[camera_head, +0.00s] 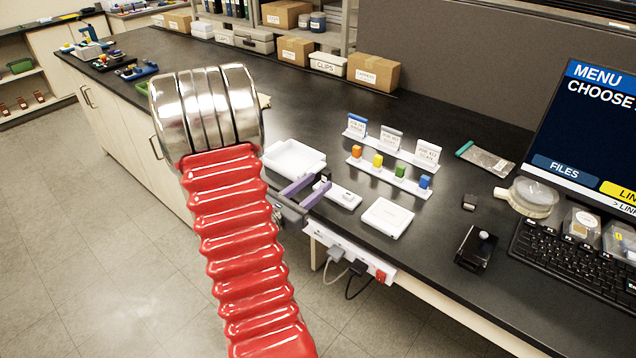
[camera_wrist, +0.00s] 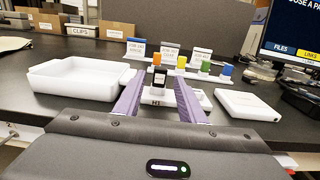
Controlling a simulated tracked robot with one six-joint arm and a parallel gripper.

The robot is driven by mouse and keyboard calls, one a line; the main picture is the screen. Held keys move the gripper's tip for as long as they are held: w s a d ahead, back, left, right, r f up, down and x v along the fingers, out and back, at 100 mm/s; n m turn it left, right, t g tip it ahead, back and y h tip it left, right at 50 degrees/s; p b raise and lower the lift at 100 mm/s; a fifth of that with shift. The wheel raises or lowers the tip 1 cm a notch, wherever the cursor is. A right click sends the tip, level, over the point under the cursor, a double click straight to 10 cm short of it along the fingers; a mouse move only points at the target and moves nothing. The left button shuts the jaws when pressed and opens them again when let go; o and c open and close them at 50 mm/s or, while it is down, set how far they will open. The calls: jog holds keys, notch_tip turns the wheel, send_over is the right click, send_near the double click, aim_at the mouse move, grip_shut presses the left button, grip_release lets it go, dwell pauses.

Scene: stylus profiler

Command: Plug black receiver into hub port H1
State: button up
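The black receiver (camera_wrist: 160,77), a small upright block with a pale mark, stands at the H1 end of the white hub (camera_wrist: 156,102), just above the H1 label. I cannot tell how deep it sits. In the head view the receiver (camera_head: 323,178) shows small near my fingertips, and the hub (camera_head: 347,200) lies on the table close to its front edge. My gripper (camera_wrist: 160,82) has two purple fingers spread apart, one on each side of the receiver, with gaps visible. In the head view my gripper (camera_head: 311,187) is partly hidden by my arm.
A white tray (camera_wrist: 75,66) is left of the hub and a white flat box (camera_wrist: 248,105) right. Behind stands a rack (camera_head: 387,177) with coloured blocks. A black stand (camera_head: 475,250), a keyboard (camera_head: 565,262) and a monitor are farther right. A power strip (camera_head: 345,250) hangs below the table edge.

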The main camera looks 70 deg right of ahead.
jog(key=shift+v, duration=2.35)
jog(key=v, duration=1.3)
jog(key=shift+w+a, duration=0.2)
jog(key=shift+a, duration=0.1)
jog(key=shift+f, duration=0.15)
